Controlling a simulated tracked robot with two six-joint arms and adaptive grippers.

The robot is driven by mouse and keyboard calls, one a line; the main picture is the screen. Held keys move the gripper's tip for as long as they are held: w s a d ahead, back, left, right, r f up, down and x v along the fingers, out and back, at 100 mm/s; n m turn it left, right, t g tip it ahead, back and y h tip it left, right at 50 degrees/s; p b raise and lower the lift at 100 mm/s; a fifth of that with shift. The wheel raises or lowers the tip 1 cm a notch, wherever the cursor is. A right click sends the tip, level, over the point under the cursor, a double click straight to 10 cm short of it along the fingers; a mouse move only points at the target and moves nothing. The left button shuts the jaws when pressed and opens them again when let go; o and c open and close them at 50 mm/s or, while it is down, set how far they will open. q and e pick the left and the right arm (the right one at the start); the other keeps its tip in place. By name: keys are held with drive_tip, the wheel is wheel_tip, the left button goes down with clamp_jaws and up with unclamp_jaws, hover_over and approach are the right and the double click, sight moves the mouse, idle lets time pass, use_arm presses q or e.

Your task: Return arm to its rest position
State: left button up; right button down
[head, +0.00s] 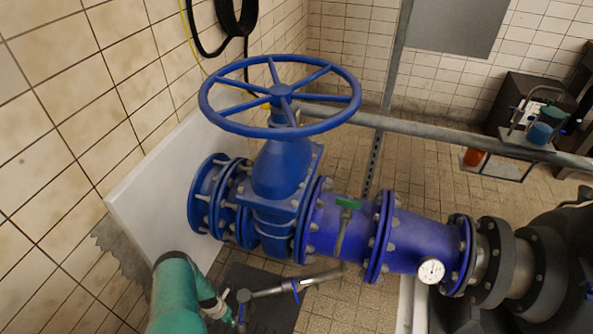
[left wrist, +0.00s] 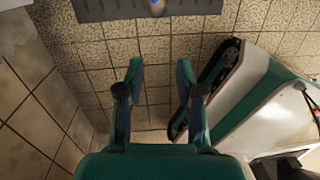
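My left arm, teal, comes in at the bottom left of the head view, with its left gripper (head: 226,314) low near the bottom edge, in front of the blue valve. In the left wrist view the left gripper (left wrist: 160,78) has its two fingers spread apart, with only tiled floor between them. It holds nothing. My right arm and right gripper do not show in either view.
A large blue valve with a handwheel (head: 280,93) joins a blue pipe (head: 425,245) with a gauge (head: 431,271). A thin grey pipe (head: 325,277) with a blue tap lies below. A dark floor plate (left wrist: 150,10) and my tracked base show in the wrist view.

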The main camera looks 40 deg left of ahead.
use_arm(q)
drive_tip(key=w+d+r+m+t+h+b, duration=0.1)
drive_tip(key=w+d+r+m, duration=0.7)
drive_tip(key=d+m, duration=0.2)
drive_tip(key=w+d+r+m+h, duration=0.2)
drive_tip(key=w+d+r+m, duration=0.5)
drive_tip(key=d+m, duration=0.3)
drive_tip(key=s+d+r+m, duration=0.3)
drive_tip(key=d+r+m, duration=0.5)
drive_tip(key=m, duration=0.1)
drive_tip(key=s+d+r+m+g+b, duration=0.1)
drive_tip(key=s+d+r+m, duration=0.3)
drive_tip(key=d+r+m, duration=0.3)
drive_tip(key=shift+d+r+m, duration=0.4)
drive_tip(key=shift+d+m, duration=0.5)
drive_tip(key=shift+d, duration=0.1)
drive_tip(key=shift+a, duration=0.1)
